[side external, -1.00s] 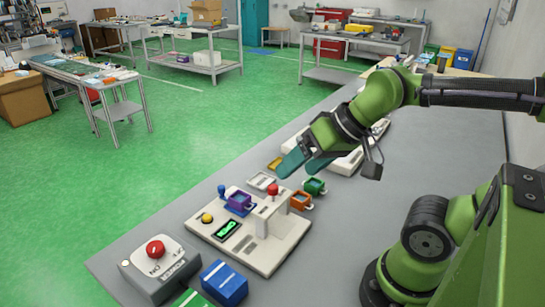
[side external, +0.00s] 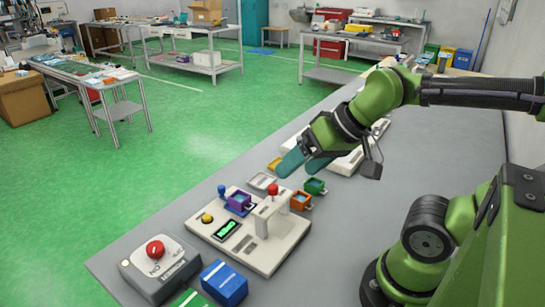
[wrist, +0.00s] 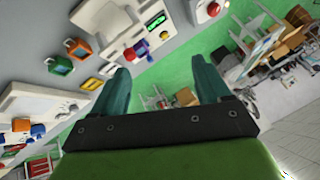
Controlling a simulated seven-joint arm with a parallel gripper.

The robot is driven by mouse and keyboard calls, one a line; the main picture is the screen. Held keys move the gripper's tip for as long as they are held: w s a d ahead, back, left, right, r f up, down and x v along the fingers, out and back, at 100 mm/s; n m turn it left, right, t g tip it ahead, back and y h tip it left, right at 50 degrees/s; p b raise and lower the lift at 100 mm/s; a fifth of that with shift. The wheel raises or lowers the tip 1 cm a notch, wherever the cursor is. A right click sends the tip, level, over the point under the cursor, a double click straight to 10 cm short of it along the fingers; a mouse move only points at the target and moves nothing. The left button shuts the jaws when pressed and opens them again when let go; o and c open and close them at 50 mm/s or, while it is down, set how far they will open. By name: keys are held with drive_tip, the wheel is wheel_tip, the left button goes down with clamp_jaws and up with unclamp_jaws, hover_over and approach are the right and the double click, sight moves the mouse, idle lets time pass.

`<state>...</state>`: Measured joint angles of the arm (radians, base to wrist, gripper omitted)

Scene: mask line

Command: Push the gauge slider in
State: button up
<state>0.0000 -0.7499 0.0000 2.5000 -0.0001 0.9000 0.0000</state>
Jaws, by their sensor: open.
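The white gauge station (side external: 285,248) stands on the grey bench, with a green-lit display (side external: 227,230) and a yellow button (side external: 207,218). A blue-knobbed slider (side external: 222,190) is at its far left edge, beside a purple block (side external: 239,202); I cannot tell for sure that this is the gauge slider. My gripper (side external: 303,163) is open and empty, above and behind the station, touching nothing. In the wrist view, the blue knob (wrist: 150,58) and purple block (wrist: 140,47) show beyond the fingers of my gripper (wrist: 160,68).
Orange (side external: 300,201) and green (side external: 314,187) blocks and a pale tray (side external: 262,182) lie behind the station. A grey box with a red button (side external: 155,249) and a blue bin (side external: 223,283) stand in front.

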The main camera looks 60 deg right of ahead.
drive_tip(key=shift+c, duration=0.3)
drive_tip(key=shift+f, duration=0.15)
drive_tip(key=shift+c, duration=1.3)
drive_tip(key=shift+w+d+f+g, duration=0.1)
drive_tip(key=shift+w+f+g, duration=0.6)
drive_tip(key=shift+w, duration=0.3)
drive_tip(key=shift+c, duration=1)
drive_tip(key=n+g+h, duration=0.1)
drive_tip(key=n+h, duration=0.1)
approach(221, 186)
drive_tip(key=x, duration=0.8)
drive_tip(key=shift+w+f, duration=0.1)
drive_tip(key=shift+f, duration=0.25)
clamp_jaws()
